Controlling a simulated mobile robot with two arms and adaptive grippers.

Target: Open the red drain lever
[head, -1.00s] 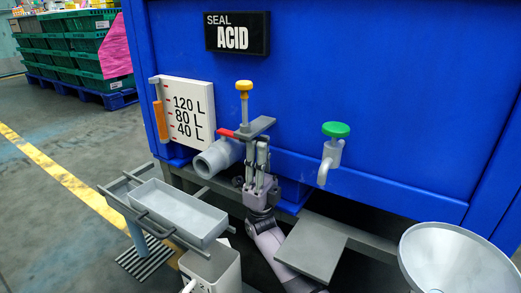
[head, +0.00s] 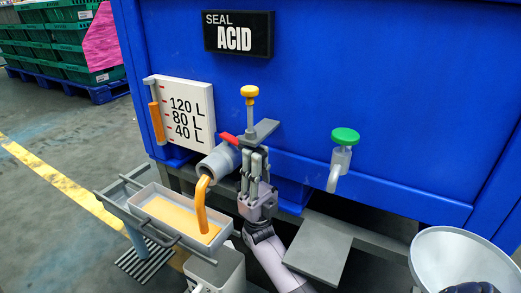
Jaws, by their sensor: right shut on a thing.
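The red drain lever (head: 229,139) sits on top of the grey drain pipe (head: 221,161) at the lower front of the blue tank, and its red end sticks out to the left. My right gripper (head: 253,160) is upright beside the pipe, shut on the lever, with its fingers hiding the gripped part. Orange liquid (head: 201,205) runs from the pipe mouth into the grey tray (head: 156,238) below, and an orange layer covers the tray's bottom. My left gripper is not in view.
A level gauge (head: 184,116) and a yellow-knobbed valve (head: 249,93) are close to the pipe. A green-knobbed tap (head: 344,136) is to the right. A grey plate (head: 319,250) and a funnel (head: 457,255) are at the lower right. Open floor lies left.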

